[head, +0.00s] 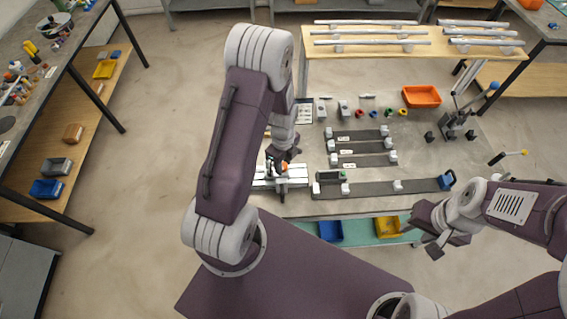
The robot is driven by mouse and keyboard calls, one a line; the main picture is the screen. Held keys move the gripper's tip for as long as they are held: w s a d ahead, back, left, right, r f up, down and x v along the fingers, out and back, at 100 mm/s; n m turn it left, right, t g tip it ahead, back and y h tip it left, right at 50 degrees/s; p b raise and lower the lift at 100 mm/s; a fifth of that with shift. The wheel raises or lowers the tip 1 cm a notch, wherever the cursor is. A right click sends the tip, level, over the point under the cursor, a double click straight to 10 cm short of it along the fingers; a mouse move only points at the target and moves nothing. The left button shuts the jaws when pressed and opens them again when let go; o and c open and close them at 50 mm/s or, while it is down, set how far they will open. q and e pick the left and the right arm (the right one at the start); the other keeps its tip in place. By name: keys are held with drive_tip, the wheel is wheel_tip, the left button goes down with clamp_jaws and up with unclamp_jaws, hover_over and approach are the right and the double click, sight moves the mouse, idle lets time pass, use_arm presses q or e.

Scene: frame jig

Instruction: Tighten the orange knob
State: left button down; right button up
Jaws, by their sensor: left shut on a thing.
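The orange knob (285,167) is a small orange spot on the white-and-grey jig fixture (296,183) at the left end of the work table. My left gripper (279,161) reaches down over it from above and is shut on it. The gripper and its wrist hide much of the knob, so its seating cannot be told. My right gripper (436,246) is off the front right edge of the table, well away from the knob. Its fingers look apart, with nothing between them.
Dark rails with white blocks (371,189) lie right of the fixture. An orange bin (421,96) and a lever clamp (459,122) stand farther back. Metal profiles (370,42) lie on the rear bench. Blue (330,231) and yellow bins (388,227) sit below the front edge.

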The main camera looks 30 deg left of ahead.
use_arm(q)
drive_tip(key=m, duration=0.4)
drive_tip(key=shift+w+r+m, duration=0.15)
drive_tip(key=shift+w+m, duration=0.05)
drive_tip(key=shift+m, duration=0.2)
idle(0.4)
drive_tip(key=c, duration=1.1)
unclamp_jaws()
drive_tip(key=shift+o, duration=0.7)
drive_tip(key=shift+s+a, duration=0.1)
wheel_tip(320, 180, up, 9)
drive_tip(key=b, duration=0.1)
drive_tip(key=shift+b, duration=0.3)
